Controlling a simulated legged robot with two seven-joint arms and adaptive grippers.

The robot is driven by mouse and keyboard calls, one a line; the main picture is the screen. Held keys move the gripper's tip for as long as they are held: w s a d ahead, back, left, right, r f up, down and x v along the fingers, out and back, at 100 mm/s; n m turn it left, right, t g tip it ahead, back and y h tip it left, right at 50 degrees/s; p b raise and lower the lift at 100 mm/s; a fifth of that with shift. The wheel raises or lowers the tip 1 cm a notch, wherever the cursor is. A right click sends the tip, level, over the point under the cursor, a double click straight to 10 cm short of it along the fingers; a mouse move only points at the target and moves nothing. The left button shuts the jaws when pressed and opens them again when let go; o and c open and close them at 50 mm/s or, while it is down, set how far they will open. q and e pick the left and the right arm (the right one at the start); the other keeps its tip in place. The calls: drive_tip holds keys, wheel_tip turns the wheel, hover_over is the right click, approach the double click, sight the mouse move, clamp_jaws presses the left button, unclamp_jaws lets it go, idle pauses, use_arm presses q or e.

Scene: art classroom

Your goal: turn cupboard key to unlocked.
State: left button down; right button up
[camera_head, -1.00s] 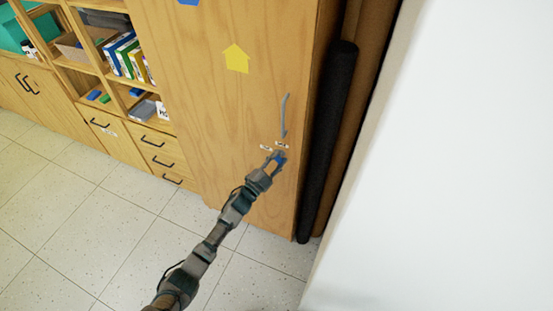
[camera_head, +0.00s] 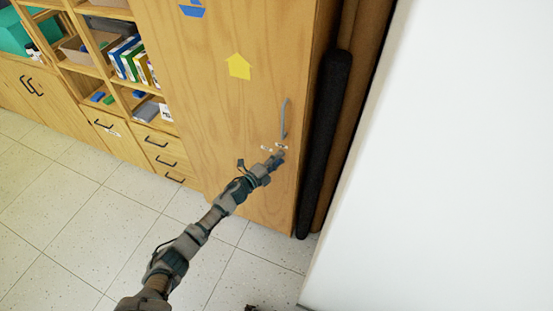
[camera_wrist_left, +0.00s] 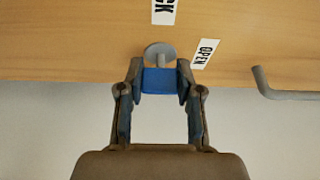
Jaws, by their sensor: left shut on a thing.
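The tall wooden cupboard door (camera_head: 235,110) fills the middle of the head view. A blue key (camera_wrist_left: 160,81) shows in the left wrist view, its flat head between my fingertips. It meets a round grey lock plate (camera_wrist_left: 158,53) on the door. My left gripper (camera_head: 277,157) is shut on the key; it also shows in the left wrist view (camera_wrist_left: 160,84). A white label reading OPEN (camera_wrist_left: 205,54) is right of the lock plate. Another label, partly cut off and ending in CK (camera_wrist_left: 164,10), is above it. My right gripper is not in view.
A grey door handle (camera_head: 284,117) is just above the lock, and shows at right in the wrist view (camera_wrist_left: 285,94). A black roll (camera_head: 325,145) stands beside the cupboard. A white surface (camera_head: 450,150) fills the right. Open shelves and drawers (camera_head: 158,150) are at left.

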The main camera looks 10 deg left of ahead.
use_arm(q)
drive_tip(key=shift+a, duration=0.15)
idle(0.3)
drive_tip(key=c, duration=0.8)
unclamp_jaws()
drive_tip(key=shift+o, duration=0.2)
drive_tip(key=v, duration=1.2)
